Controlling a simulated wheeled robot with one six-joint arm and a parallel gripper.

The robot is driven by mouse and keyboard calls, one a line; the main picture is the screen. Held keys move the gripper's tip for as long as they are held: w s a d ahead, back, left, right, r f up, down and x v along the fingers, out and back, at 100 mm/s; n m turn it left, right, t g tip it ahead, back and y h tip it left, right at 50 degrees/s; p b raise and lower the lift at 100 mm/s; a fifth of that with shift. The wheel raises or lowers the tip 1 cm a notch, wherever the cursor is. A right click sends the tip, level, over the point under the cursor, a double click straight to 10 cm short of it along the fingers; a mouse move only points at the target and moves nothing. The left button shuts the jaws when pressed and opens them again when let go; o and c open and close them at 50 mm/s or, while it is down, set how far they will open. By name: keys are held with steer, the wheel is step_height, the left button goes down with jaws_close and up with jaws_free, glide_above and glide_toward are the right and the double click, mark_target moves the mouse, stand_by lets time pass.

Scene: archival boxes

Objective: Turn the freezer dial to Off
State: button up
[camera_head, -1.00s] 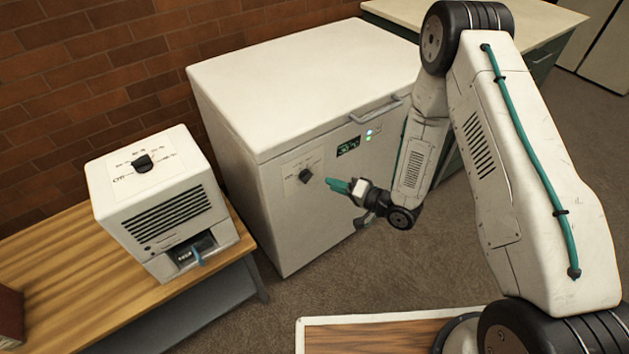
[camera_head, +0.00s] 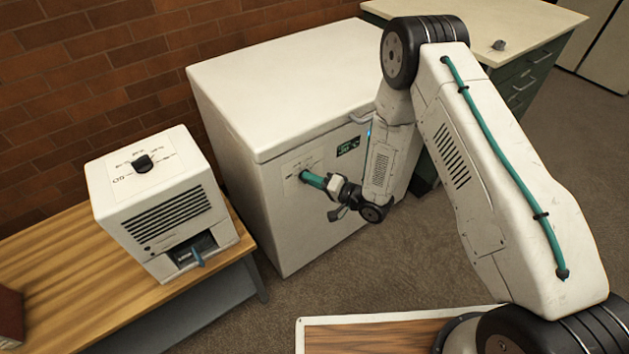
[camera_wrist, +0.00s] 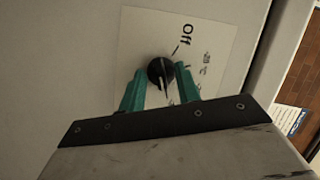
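The white chest freezer (camera_head: 290,85) stands against the brick wall, lid closed. In the wrist view its black dial (camera_wrist: 160,71) sits on a pale label plate (camera_wrist: 145,35) marked "Off", with other marks partly hidden. A pale line on the dial runs toward the lower side of the picture, away from "Off". My gripper (camera_wrist: 160,84) has its two teal fingers apart, one on each side of the dial; I cannot tell whether they touch it. In the head view my gripper (camera_head: 306,177) is at the freezer front and covers the dial.
A small white appliance (camera_head: 165,205) with its own black dial (camera_head: 143,163) stands on a wooden bench (camera_head: 50,260) at left. A lit display (camera_head: 348,147) is right of the gripper. A green cabinet with a pale top (camera_head: 470,30) stands behind my arm.

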jaws_close()
steer(key=shift+n, duration=0.3)
steer(key=shift+s+a+n+t+h, duration=0.15)
steer(key=shift+n+t+h, duration=1.2)
steer(key=shift+n, duration=1.75)
steer(key=shift+s+a+n+t+h, duration=0.15)
steer(key=shift+n+t+h, duration=0.65)
steer(key=shift+n+h, duration=1.7)
steer(key=shift+s+a+n+t+h, duration=0.15)
steer(key=shift+n+t+h, duration=0.9)
steer(key=shift+n, duration=2.65)
jaws_free()
steer(key=shift+a, duration=0.1)
